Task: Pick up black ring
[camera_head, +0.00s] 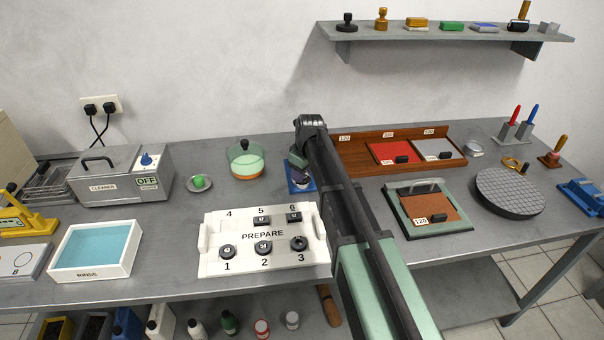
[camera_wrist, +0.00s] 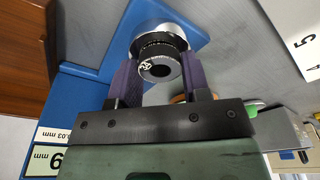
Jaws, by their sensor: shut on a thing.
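In the wrist view a black ring (camera_wrist: 152,45), with a hole in its face and small white marking, sits between the two purple fingers of my gripper (camera_wrist: 160,66). The gripper is shut on it. Behind the ring is a silver round part on a blue stand (camera_wrist: 92,82); I cannot tell whether the ring touches it. In the head view my gripper (camera_head: 298,162) is at the blue stand (camera_head: 291,186), and the ring is hidden by my arm.
A white PREPARE tray (camera_head: 210,240) holds several black pieces, with none at position 4. A glass bowl (camera_head: 245,162) and a small dish (camera_head: 199,183) stand left of the stand. A wooden tray (camera_head: 345,150) and a green-framed plate (camera_head: 403,208) lie right.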

